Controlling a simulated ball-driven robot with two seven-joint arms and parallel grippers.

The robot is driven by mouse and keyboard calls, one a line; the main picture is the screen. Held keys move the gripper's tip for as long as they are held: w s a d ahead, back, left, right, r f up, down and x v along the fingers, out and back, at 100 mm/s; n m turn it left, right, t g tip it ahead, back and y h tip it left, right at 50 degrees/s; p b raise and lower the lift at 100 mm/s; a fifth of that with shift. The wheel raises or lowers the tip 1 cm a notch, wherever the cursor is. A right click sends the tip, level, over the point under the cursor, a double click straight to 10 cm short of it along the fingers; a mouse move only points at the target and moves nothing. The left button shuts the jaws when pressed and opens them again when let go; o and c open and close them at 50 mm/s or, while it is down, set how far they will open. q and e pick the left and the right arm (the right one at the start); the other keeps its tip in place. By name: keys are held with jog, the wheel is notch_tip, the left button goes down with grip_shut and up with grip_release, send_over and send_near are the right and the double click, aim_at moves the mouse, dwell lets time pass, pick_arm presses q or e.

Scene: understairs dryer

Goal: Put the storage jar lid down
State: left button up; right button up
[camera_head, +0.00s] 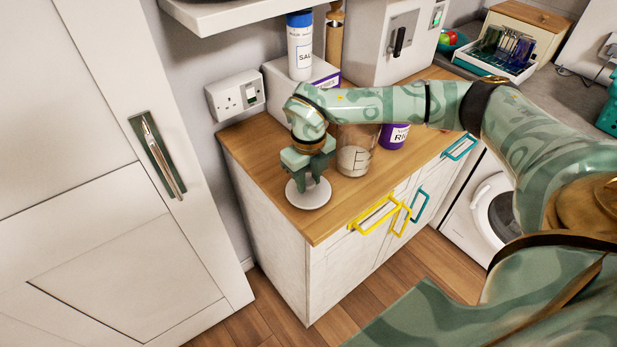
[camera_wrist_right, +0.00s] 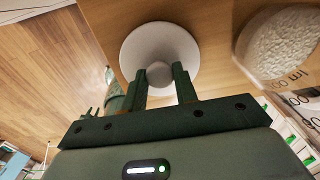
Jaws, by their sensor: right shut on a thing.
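The storage jar lid (camera_head: 309,197) is a pale round disc with a knob, at the near left end of the wooden counter. My right gripper (camera_head: 312,180) is above it, pointing down and shut on its knob. In the right wrist view the lid (camera_wrist_right: 160,40) shows beyond the fingertips (camera_wrist_right: 162,78), with the knob between them. The lid lies flat at or just above the counter top; I cannot tell if it touches. The clear storage jar (camera_head: 354,159), with white contents, stands just right of the lid and also shows in the right wrist view (camera_wrist_right: 277,45).
The wooden counter (camera_head: 277,214) has bare room around the lid, with its front edge close. A purple tub (camera_head: 394,136) stands beyond the jar. A salt container (camera_head: 300,50) stands on a white box behind. Yellow handles (camera_head: 376,214) project from the cabinet front.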

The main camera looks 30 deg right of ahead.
aim_at(308, 181)
jog(key=o, duration=1)
jog(key=shift+f, duration=0.1)
jog(key=shift+c, duration=0.2)
notch_tip(308, 181, up, 12)
jog(key=p, duration=0.2)
